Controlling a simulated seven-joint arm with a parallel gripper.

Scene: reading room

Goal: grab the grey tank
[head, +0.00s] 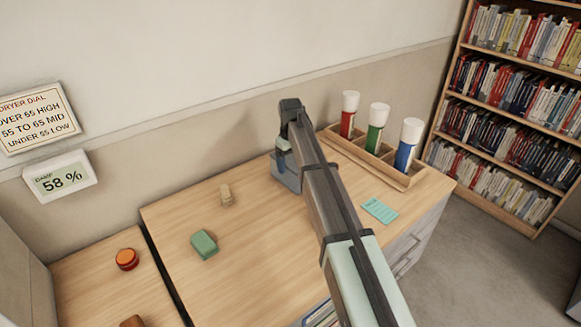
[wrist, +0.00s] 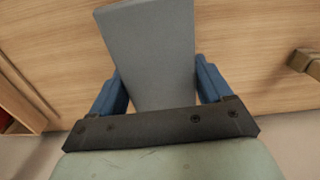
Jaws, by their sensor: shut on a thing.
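The grey tank (head: 287,179) is a plain grey block near the back of the wooden desk, partly hidden behind my arm in the head view. In the wrist view the grey tank (wrist: 150,50) stands between my two blue fingers. My gripper (wrist: 160,88) is shut on it, with one finger at each side. In the head view my gripper (head: 282,160) points down at the tank from above. I cannot tell whether the tank's base touches the desk.
To the right, a wooden rack (head: 400,180) holds red, green and blue white-capped bottles. A teal card (head: 380,210) lies in front of it. A beige piece (head: 226,194) and a green block (head: 204,244) lie left. A wall display (head: 59,179) reads 58 %. The desk's middle is clear.

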